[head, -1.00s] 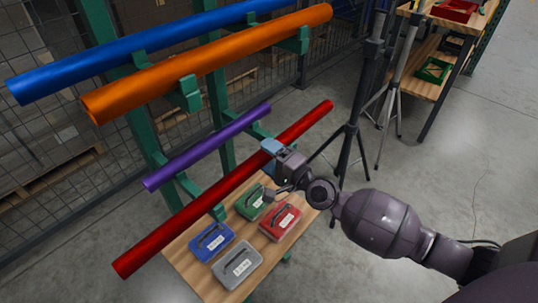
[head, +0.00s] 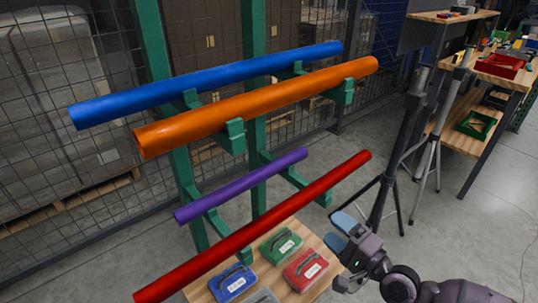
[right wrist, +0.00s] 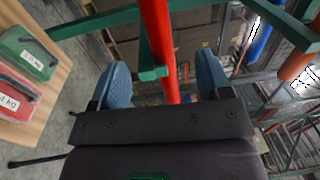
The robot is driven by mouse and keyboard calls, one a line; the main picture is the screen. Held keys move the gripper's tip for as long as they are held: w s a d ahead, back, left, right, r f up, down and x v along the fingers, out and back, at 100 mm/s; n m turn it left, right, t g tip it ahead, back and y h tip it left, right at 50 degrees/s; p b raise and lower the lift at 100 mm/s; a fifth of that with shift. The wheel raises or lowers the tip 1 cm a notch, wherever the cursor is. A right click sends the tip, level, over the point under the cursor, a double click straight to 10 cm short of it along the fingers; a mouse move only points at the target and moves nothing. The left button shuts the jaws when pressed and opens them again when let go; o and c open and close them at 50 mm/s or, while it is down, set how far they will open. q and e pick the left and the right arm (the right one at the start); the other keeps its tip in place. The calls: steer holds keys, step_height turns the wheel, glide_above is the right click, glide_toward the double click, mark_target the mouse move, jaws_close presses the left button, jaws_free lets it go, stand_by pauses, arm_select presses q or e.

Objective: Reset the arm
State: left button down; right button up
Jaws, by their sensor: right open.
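My right gripper (head: 343,226) is open and empty, with blue fingertips. In the head view it shows at the lower right, below and in front of the right part of the red tube (head: 262,228). In the right wrist view, the red tube (right wrist: 158,40) appears between the open fingers (right wrist: 163,75), but beyond them and not gripped. My right arm (head: 445,291) comes in from the lower right corner. My left gripper is not in view.
A green rack (head: 258,150) holds blue (head: 205,84), orange (head: 260,103), purple (head: 240,187) and red tubes. Below, a wooden surface (head: 320,248) bears blue, green (head: 281,246), red (head: 305,270) and grey cases. Tripod stands (head: 400,150) and a shelf (head: 500,70) are at the right.

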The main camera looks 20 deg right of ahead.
steer(key=s+a+f+n+g+y, duration=0.1)
steer(key=s+a+f+n+g, duration=0.2)
steer(key=n, duration=0.5)
steer(key=s+a+n+g, duration=0.1)
steer(key=s+a+n, duration=0.3)
steer(key=n, duration=0.4)
steer(key=s+d+f+n+g+h, duration=0.1)
steer(key=s+d+f+g+h, duration=0.2)
steer(key=s, duration=0.8)
steer(key=s+d+f+g+h, duration=0.1)
steer(key=s+f+h, duration=0.25)
steer(key=s, duration=0.65)
arm_select(q)
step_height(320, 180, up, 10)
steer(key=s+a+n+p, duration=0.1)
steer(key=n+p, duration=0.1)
steer(key=p, duration=1.3)
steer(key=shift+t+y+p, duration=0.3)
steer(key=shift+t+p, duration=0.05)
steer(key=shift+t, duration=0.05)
arm_select(e)
step_height(320, 180, up, 11)
steer(key=d+m+t, duration=0.1)
steer(key=shift+s+f+m+h, duration=0.2)
steer(key=shift+s+m+h, duration=0.05)
steer(key=shift+m+h, duration=0.2)
